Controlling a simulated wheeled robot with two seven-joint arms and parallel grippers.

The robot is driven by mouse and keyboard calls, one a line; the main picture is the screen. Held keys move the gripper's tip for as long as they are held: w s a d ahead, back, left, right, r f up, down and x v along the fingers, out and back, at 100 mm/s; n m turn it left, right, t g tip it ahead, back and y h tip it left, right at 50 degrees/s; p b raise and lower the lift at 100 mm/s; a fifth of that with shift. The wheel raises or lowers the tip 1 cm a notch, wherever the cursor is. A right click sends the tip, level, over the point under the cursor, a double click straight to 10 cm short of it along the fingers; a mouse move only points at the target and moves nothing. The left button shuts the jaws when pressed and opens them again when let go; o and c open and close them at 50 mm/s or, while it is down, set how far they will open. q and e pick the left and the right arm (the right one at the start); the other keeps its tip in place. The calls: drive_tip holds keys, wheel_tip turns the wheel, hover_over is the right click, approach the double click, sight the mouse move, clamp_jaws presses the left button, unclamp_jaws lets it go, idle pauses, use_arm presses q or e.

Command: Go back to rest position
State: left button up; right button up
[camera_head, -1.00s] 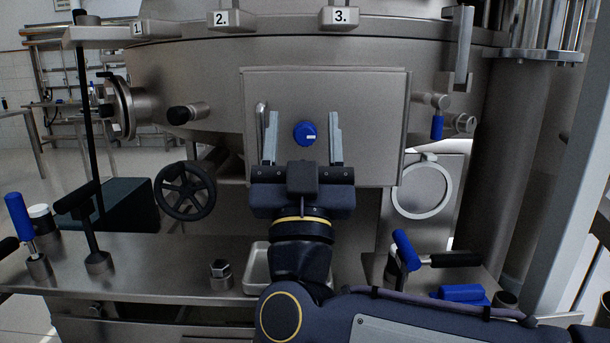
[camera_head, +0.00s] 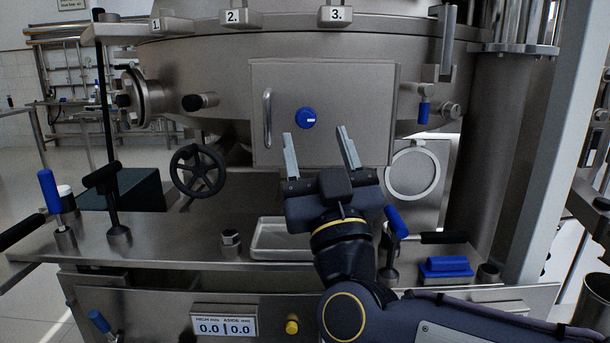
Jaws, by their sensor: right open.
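My right gripper (camera_head: 319,152) is open and empty. Its two grey fingers point up and away, in front of the lower part of the steel door panel (camera_head: 350,95) of the separator. My right arm comes in from the lower right and hides part of the bench. My left gripper is not in view.
A steel bench (camera_head: 180,240) holds a shallow tray (camera_head: 270,240), a hex fitting (camera_head: 231,240) and several levers with blue or black handles. A black handwheel (camera_head: 197,171) is at the left. A display (camera_head: 224,325) and yellow button (camera_head: 291,327) are on the bench front.

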drive_tip(key=s+d+f+g+b, duration=0.2)
drive_tip(key=d+f+g, duration=0.2)
drive_tip(key=f, duration=0.5)
drive_tip(key=s+d+f+g+b, duration=0.1)
drive_tip(key=d+f+g+b, duration=0.3)
drive_tip(key=f, duration=0.6)
drive_tip(key=s+d+f+g+p, duration=0.1)
drive_tip(key=s+d+f+g, duration=0.15)
drive_tip(key=d+f, duration=0.45)
drive_tip(key=s+d+f+m+g+h+b, duration=0.1)
drive_tip(key=s+d+f+m+g+b, duration=0.2)
drive_tip(key=s+f, duration=0.65)
drive_tip(key=s+d+f+m+g+h+b, duration=0.1)
drive_tip(key=s+f+m+g, duration=0.35)
drive_tip(key=f, duration=0.75)
wheel_tip(320, 180, up, 33)
drive_tip(key=s+n+g+p, duration=0.1)
drive_tip(key=n+p, duration=0.1)
drive_tip(key=p, duration=3.1)
drive_tip(key=shift+s+f, duration=0.2)
